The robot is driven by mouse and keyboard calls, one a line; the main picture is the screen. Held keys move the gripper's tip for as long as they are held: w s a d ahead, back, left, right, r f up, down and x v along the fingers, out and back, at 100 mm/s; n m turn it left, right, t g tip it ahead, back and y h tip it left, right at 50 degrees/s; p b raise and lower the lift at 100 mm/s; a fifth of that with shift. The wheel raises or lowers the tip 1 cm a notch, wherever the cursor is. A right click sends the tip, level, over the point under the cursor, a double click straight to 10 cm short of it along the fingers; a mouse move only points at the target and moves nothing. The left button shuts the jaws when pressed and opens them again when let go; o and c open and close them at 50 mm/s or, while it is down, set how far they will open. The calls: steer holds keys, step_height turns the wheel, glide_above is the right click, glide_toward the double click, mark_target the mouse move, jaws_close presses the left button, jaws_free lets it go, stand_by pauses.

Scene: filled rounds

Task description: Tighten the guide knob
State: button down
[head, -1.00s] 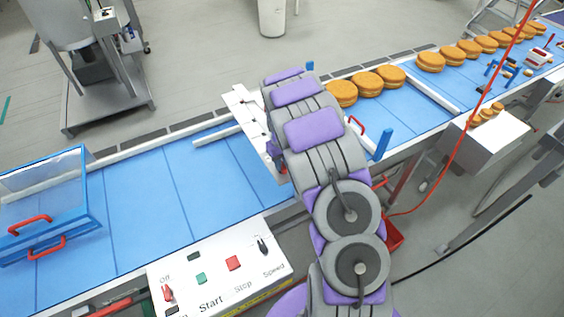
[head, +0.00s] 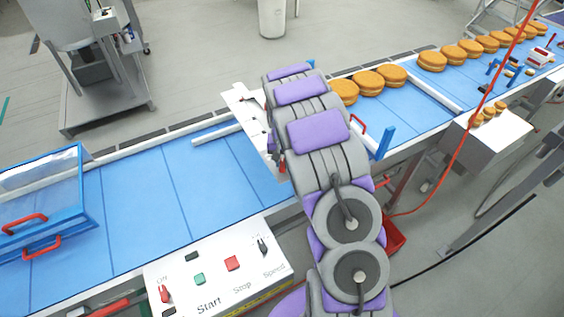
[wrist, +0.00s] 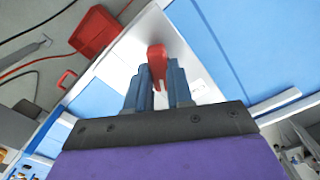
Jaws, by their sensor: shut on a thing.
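The guide knob (wrist: 157,60) is a red, rounded handle in the wrist view, over a white surface. My gripper (wrist: 160,84) is shut on it, with the blue-grey fingers on both sides of its lower part. In the head view my grey and purple arm reaches across the conveyor's near edge and hides the knob and the gripper. A white plate (head: 243,102) shows just left of the arm.
Filled rounds (head: 367,82) lie in a line on the blue belt (head: 150,205) right of my arm. A control box (head: 218,268) with switches sits at the near edge. A clear-lidded blue guard (head: 50,205) stands at left. A red bin (wrist: 95,32) shows in the wrist view.

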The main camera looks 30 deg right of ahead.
mark_target(282, 163)
steer(key=m+b, duration=0.1)
steer(key=m, duration=1)
steer(key=shift+m+b, duration=0.4)
stand_by(0.3)
steer(key=c, duration=1)
jaws_free()
step_height(282, 163, up, 17)
steer(key=shift+r+b, duration=0.2)
steer(key=shift+b, duration=0.1)
